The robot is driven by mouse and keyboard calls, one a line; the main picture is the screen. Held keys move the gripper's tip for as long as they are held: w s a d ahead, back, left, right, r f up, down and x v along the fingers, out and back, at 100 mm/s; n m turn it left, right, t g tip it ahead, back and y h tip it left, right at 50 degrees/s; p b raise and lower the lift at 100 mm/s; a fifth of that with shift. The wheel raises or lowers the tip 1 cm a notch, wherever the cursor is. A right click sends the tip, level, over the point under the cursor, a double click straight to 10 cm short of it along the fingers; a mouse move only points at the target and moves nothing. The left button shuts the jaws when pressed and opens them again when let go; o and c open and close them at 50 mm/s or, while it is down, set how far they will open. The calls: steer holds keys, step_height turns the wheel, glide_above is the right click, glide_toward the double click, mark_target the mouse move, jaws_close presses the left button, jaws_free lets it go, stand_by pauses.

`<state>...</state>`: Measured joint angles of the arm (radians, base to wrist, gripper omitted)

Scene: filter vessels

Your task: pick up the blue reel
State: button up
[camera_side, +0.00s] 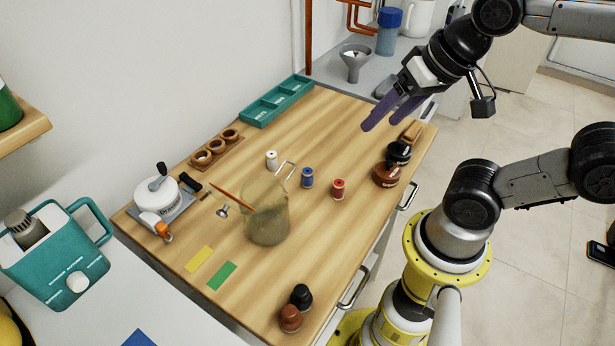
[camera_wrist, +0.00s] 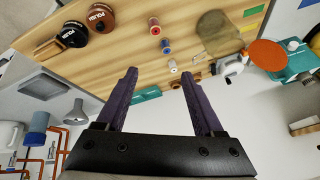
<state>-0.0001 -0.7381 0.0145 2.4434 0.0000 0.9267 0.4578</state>
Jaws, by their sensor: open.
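The blue reel (camera_side: 307,178) stands upright on the wooden table, between a white reel (camera_side: 271,158) and a red reel (camera_side: 338,189). In the wrist view the blue reel (camera_wrist: 166,47) lies beyond the fingertips, above the middle of the picture. My gripper (camera_side: 380,120) is open and empty, with two purple fingers. It is high over the back right part of the table, well apart from the blue reel. Both fingers of my gripper (camera_wrist: 158,72) also show in the wrist view, spread wide with nothing between them.
Polish jars (camera_side: 388,173) stand at the right edge. A teal tray (camera_side: 277,101) lies at the back.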

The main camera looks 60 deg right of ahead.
steer(key=w+r+m+g, duration=0.1)
steer(key=w+m, duration=0.4)
steer(key=m, duration=0.2)
steer(key=m+g, duration=0.5)
steer(key=m, duration=0.2)
glide_above(307, 171)
step_height(307, 171, down, 8)
step_height(307, 171, down, 9)
steer(key=shift+s+a+r, duration=0.1)
steer(key=shift+s+r, duration=0.05)
steer(key=shift+r, duration=0.05)
steer(key=shift+f, duration=2.8)
jaws_close()
